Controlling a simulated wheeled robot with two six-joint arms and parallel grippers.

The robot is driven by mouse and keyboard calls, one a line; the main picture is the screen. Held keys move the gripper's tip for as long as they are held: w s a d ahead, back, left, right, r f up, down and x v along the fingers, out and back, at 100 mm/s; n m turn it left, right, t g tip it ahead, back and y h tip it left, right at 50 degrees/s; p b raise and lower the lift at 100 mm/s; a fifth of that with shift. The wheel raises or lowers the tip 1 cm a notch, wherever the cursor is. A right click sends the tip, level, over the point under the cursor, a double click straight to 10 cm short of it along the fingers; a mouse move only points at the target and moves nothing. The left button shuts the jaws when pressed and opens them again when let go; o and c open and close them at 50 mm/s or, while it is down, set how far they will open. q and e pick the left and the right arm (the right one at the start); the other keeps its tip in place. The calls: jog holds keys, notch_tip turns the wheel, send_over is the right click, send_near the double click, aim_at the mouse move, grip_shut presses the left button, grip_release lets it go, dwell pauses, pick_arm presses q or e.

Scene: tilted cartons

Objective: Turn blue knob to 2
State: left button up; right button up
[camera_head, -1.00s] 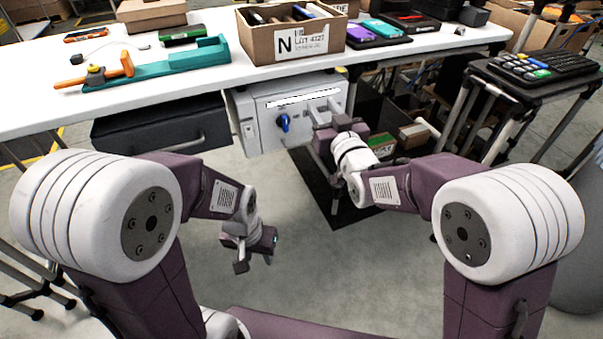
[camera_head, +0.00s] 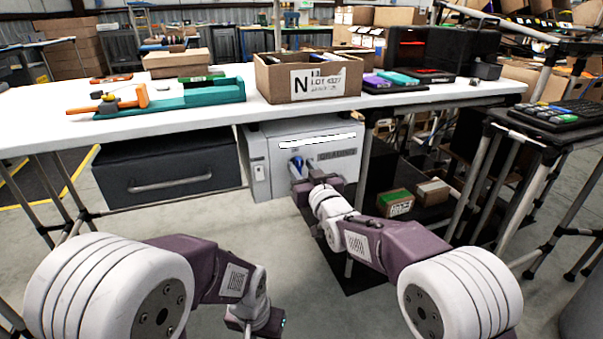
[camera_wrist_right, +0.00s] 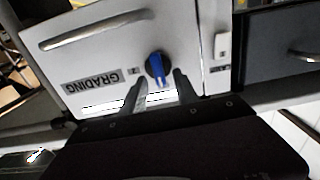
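The blue knob (camera_head: 297,162) is on the front of a light grey box under the table. It also shows in the right wrist view (camera_wrist_right: 156,66), upside down, with its blue bar pointing down the picture. My right gripper (camera_head: 304,174) is in front of the knob. In the right wrist view its two fingers (camera_wrist_right: 161,87) are apart, one on each side of the knob's bar; I cannot tell whether they touch it.
The box (camera_head: 258,170) has a "GRADING" label and a bar handle (camera_wrist_right: 95,29). A dark drawer (camera_head: 165,168) hangs to its left. The white table (camera_head: 210,117) above holds a carton (camera_head: 308,78) and tools. A keyboard stand (camera_head: 550,118) is at right.

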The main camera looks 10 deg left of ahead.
jog(key=shift+w+a, duration=0.15)
jog(key=shift+w, duration=0.1)
grip_shut()
